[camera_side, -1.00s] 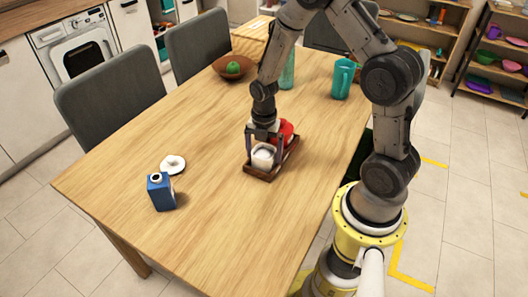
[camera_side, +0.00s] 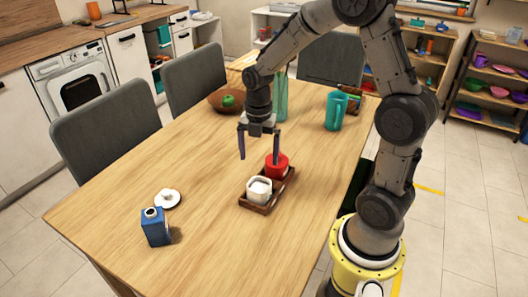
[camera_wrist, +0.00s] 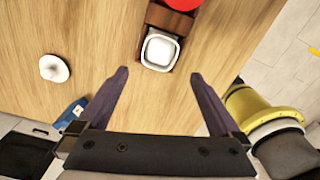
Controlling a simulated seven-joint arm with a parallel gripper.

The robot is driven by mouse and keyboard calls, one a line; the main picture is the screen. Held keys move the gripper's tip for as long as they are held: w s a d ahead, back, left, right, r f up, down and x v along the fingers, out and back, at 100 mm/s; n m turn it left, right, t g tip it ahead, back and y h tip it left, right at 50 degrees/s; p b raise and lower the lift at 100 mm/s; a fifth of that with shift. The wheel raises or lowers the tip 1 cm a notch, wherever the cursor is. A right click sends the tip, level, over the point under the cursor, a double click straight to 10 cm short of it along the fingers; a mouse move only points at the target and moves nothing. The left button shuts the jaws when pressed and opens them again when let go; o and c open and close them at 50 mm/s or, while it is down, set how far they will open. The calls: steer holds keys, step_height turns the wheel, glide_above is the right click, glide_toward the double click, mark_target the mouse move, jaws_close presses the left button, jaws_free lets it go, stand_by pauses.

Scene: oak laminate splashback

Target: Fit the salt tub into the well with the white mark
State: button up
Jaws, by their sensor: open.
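The salt tub, a white squarish tub with pale contents (camera_side: 259,190), stands upright in the near end of a dark brown wooden tray (camera_side: 254,207). A red tub (camera_side: 279,170) stands at the tray's far end. My gripper (camera_side: 259,159) is open and empty above the tray, apart from the white tub; one finger overlaps the red tub in the side view. In the wrist view, the white tub (camera_wrist: 159,51) lies beyond the gap between my open fingers (camera_wrist: 159,73). No white mark is visible; the well floors are hidden under the tubs.
A blue carton (camera_side: 156,230) and a white lid-like disc (camera_side: 168,200) are on the table's left. The table's front middle is clear.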

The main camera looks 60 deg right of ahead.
steer(key=s+a+r+m+t, duration=0.2)
steer(key=s+a+r+m, duration=0.2)
steer(key=s+r+m, duration=0.3)
steer(key=s+a+r+m+t, duration=0.3)
steer(key=s+a+r+m, duration=0.2)
steer(key=m, duration=0.8)
steer(key=s+r, duration=0.2)
steer(key=s, duration=0.2)
steer(key=shift+s+r+m+t, duration=0.2)
steer(key=shift+s+m+t, duration=0.1)
